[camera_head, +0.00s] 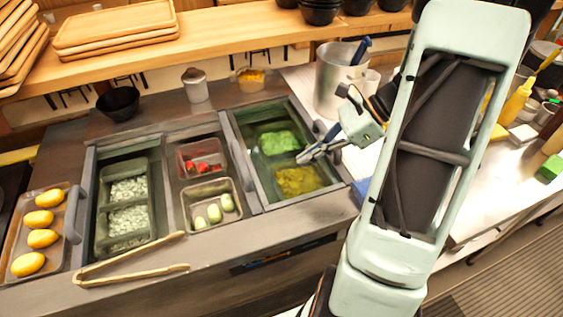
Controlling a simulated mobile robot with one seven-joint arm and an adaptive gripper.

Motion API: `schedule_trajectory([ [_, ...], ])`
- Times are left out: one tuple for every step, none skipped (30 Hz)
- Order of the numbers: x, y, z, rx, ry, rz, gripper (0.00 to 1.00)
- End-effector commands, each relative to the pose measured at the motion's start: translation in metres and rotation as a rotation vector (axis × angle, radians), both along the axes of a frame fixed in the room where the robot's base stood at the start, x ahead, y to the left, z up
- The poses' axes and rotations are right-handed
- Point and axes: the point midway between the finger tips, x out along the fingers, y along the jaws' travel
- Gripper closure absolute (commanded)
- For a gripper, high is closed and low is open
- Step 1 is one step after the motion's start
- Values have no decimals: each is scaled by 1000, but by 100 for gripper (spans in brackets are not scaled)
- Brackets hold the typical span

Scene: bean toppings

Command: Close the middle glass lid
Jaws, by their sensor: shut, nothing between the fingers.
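Three topping wells are set in the grey counter. The middle well (178,180) holds a tray of red pieces (203,163) and a tray of pale green oval pieces (213,213). These look clear and untinted, and I cannot make out a glass lid over them. The right well (262,197) shows green and yellow toppings through a greenish tint, perhaps glass. The left well (93,215) holds two trays of whitish pieces, also greenish. My gripper (302,158) is shut and empty over the right part of the right well, beside its right edge. I cannot tell whether it touches anything.
Wooden tongs (130,262) lie along the counter's front. A tray of yellow ovals (62,222) is at far left. A black bowl (118,103), a small jar (196,86) and a metal pot (337,80) stand behind. My arm hides much of the right counter.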

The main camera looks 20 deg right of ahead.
Motion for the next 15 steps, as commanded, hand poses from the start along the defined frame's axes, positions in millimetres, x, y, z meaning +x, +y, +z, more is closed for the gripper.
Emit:
schedule_trajectory([
  [1, 6, -5, 3, 2, 4, 100],
  [1, 9, -8, 2, 2, 4, 100],
  [3, 15, -13, 3, 3, 5, 100],
  [4, 19, -17, 3, 2, 4, 100],
  [5, 23, -22, 3, 3, 5, 100],
  [6, 29, -28, 2, 4, 4, 100],
  [8, 34, -32, 2, 3, 5, 100],
  [9, 39, -37, 2, 3, 6, 100],
  [11, 45, -43, 2, 3, 6, 100],
  [12, 49, -48, 2, 3, 5, 100],
  [14, 53, -52, 1, 3, 5, 100],
  [15, 59, -58, 2, 2, 6, 100],
  [16, 63, -62, 1, 2, 5, 100],
  [17, 67, -66, 0, 3, 6, 100],
  [20, 74, -62, -1, -1, 7, 100],
])
